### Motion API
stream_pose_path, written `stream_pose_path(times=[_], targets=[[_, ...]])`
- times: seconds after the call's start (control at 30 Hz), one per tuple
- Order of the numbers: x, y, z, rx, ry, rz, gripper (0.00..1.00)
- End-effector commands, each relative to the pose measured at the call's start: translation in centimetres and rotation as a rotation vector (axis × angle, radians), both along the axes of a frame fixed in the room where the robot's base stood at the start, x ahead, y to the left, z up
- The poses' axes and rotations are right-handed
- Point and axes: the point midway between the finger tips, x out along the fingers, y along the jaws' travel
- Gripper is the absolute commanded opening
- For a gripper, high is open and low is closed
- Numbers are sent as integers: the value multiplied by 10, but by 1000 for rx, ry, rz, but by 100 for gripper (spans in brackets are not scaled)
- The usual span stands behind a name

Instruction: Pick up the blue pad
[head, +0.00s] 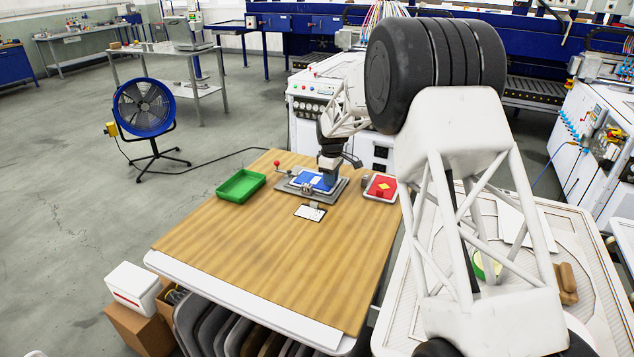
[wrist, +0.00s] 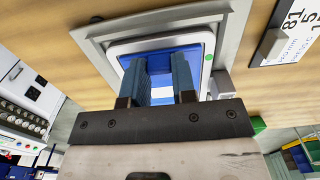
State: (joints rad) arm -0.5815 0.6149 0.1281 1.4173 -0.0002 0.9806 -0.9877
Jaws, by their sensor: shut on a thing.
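The blue pad (head: 309,179) lies in a white-rimmed tray on a grey metal fixture (head: 292,187) on the wooden table. In the wrist view the pad (wrist: 204,42) shows as blue with a pale patch between my fingers, inside the white rim. My gripper (head: 327,180) points down over the pad from above. In the wrist view my gripper (wrist: 161,66) has its two fingers down inside the rim, shut on the blue pad. The exact contact is partly hidden by the fingers. I cannot tell any gap under the pad.
A green tray (head: 241,186) stands left of the fixture. A red pad with a yellow mark (head: 381,186) sits in a tray to the right. A label card (head: 310,212) lies in front. The table's front is clear.

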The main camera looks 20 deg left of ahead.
Motion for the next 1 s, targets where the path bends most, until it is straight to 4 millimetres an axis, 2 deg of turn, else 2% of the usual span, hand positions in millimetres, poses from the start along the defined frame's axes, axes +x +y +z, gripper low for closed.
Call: stream_pose_path(times=[0.43, 0.73, 1.0], targets=[[0, 0, 6, 1, -1, 0, 4], [0, 0, 36, 1, -1, 0, 4], [-23, -15, 39, 0, 0, 0, 4]])
